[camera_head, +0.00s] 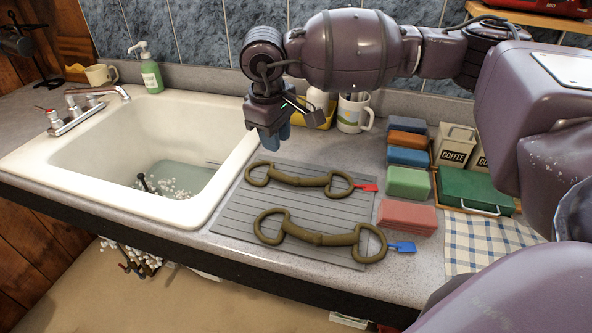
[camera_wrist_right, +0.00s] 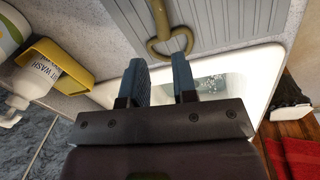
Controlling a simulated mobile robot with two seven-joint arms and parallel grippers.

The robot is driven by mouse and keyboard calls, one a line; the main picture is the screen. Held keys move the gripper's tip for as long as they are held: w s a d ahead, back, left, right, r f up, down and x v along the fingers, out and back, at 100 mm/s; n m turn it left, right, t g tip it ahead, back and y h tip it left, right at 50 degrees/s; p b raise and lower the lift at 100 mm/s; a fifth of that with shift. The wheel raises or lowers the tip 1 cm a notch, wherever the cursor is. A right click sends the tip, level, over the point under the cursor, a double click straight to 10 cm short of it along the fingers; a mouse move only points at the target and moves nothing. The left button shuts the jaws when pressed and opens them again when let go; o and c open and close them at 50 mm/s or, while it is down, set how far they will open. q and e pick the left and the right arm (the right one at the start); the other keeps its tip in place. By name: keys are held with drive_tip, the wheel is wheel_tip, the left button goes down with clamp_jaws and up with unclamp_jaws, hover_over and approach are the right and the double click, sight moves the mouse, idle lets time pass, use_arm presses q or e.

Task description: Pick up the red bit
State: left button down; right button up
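The bit with the red tag (camera_head: 300,180) lies on the grey ribbed mat (camera_head: 240,217), a ring at each end, the tag at its right ring. The similar bit with the blue tag (camera_head: 320,239) lies nearer the counter's front edge. My right gripper (camera_head: 275,138) is above the counter, behind the red-tagged bit's left ring and apart from it. In the right wrist view its blue fingers (camera_wrist_right: 160,62) stand apart with nothing between them. A bit ring (camera_wrist_right: 171,42) shows beyond the fingertips there, likely the red-tagged one's. My left gripper is not in view.
The sink (camera_head: 215,165) borders the mat on the left. A mug (camera_head: 354,113) and a yellow holder (camera_head: 322,117) stand behind. Stacked coloured blocks (camera_head: 408,182), a green case (camera_head: 474,190) and coffee canisters (camera_head: 455,146) occupy the right, with a checked cloth (camera_head: 480,240) in front.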

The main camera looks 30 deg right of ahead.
hover_over(281, 174)
drive_tip(key=f, duration=0.4)
drive_tip(key=shift+s+a+f, duration=0.25)
drive_tip(key=shift+s+a, duration=0.1)
drive_tip(key=shift+w+d+f, duration=0.15)
drive_tip(key=shift+d+f, duration=0.05)
drive_tip(key=shift+f, duration=1.3)
drive_tip(key=shift+w+d+f, duration=0.1)
drive_tip(key=shift+d+f, duration=0.05)
drive_tip(key=shift+f, duration=1.35)
clamp_jaws()
